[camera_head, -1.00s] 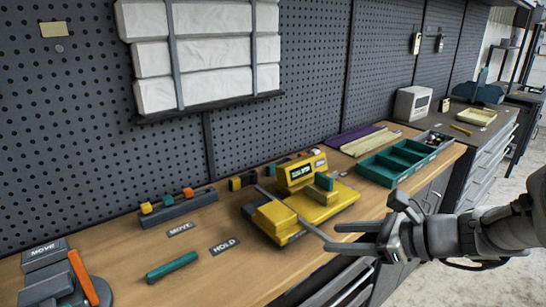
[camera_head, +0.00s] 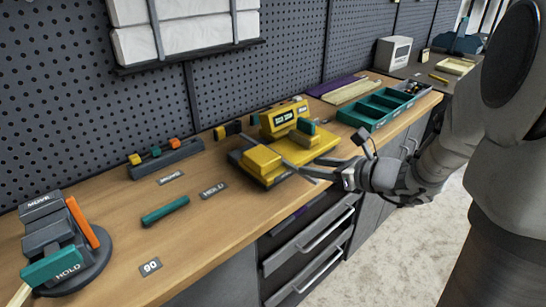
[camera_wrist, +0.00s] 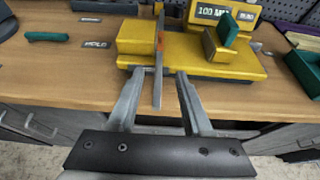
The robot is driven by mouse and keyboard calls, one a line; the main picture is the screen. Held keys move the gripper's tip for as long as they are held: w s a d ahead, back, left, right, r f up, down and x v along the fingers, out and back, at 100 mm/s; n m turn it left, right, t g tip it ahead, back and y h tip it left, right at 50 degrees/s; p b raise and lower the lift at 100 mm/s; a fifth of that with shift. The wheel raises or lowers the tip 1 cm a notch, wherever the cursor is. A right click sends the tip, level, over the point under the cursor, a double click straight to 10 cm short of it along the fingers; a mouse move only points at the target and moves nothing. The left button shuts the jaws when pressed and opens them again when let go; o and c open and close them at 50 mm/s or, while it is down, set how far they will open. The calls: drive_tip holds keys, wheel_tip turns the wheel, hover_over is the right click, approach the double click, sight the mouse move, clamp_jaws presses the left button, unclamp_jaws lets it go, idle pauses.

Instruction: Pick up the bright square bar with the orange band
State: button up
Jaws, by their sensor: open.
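The bright square bar (camera_wrist: 158,80) lies in the yellow fixture, its near end sticking out over the bench's front edge. An orange band (camera_wrist: 160,42) shows on it, beside the left yellow block. The yellow fixture (camera_wrist: 195,64) has a display reading 100 MM and a teal-topped lever; it also shows in the head view (camera_head: 262,158). My gripper (camera_wrist: 160,74) is open, its two fingers on either side of the bar's near end with gaps visible. In the head view, my gripper (camera_head: 311,167) is at the fixture's front right. I cannot tell its height relative to the bar.
A teal bar (camera_head: 165,210) lies left of the fixture, near HOLD and MOVE labels. A dark rack (camera_head: 165,157) with coloured pieces stands behind. A MOVE/HOLD lever device (camera_head: 70,243) is at the left. A teal tray (camera_head: 372,122) stands right. Drawers (camera_head: 312,243) are below.

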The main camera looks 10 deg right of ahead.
sight(288, 163)
drive_tip(key=shift+b+x, duration=0.7)
drive_tip(key=shift+x, duration=2.7)
clamp_jaws()
drive_tip(key=shift+r, duration=0.1)
